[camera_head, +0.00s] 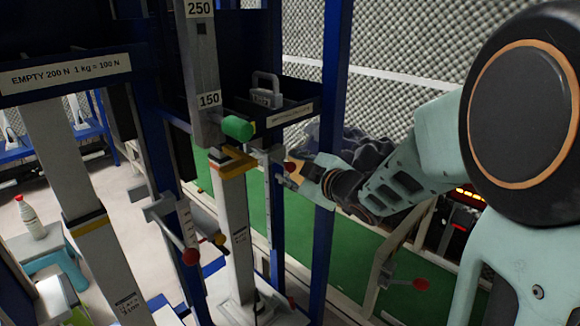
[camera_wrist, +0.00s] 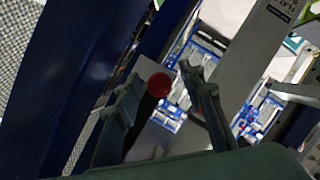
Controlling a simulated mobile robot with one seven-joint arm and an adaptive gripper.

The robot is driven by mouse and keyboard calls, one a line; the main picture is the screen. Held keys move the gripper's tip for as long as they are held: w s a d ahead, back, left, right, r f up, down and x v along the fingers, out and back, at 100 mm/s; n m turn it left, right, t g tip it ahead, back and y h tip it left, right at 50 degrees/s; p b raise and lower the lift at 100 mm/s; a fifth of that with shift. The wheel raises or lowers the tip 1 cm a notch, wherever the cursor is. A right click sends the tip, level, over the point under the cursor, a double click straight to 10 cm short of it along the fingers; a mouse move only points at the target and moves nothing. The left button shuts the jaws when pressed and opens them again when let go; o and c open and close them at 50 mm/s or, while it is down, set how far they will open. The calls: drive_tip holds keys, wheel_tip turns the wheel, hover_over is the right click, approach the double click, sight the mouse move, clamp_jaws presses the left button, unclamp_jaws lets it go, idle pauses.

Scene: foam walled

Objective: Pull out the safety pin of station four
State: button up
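A red ball knob (camera_head: 290,167) sits on the post beside the white column, just left of my gripper (camera_head: 301,173). In the wrist view the red knob (camera_wrist: 160,84) tops a dark stem and appears between the two fingers of my gripper (camera_wrist: 165,74). The fingers are apart, with a gap on the right side of the knob. The stem looks nearer the left finger; I cannot tell whether they touch. No station number is readable, so I cannot tell which station this knob belongs to.
A blue upright (camera_head: 326,160) stands close to my wrist. A green knob (camera_head: 238,128) and a weight (camera_head: 267,90) are above left. Other red knobs are at lower left (camera_head: 190,257) and lower right (camera_head: 421,285). A bottle (camera_head: 31,215) stands at far left.

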drive_tip(key=shift+w, duration=0.1)
drive_tip(key=shift+c, duration=0.5)
clamp_jaws()
drive_tip(key=s+d, duration=0.3)
drive_tip(key=shift+s+d, duration=0.15)
drive_tip(key=shift+o, duration=0.5)
unclamp_jaws()
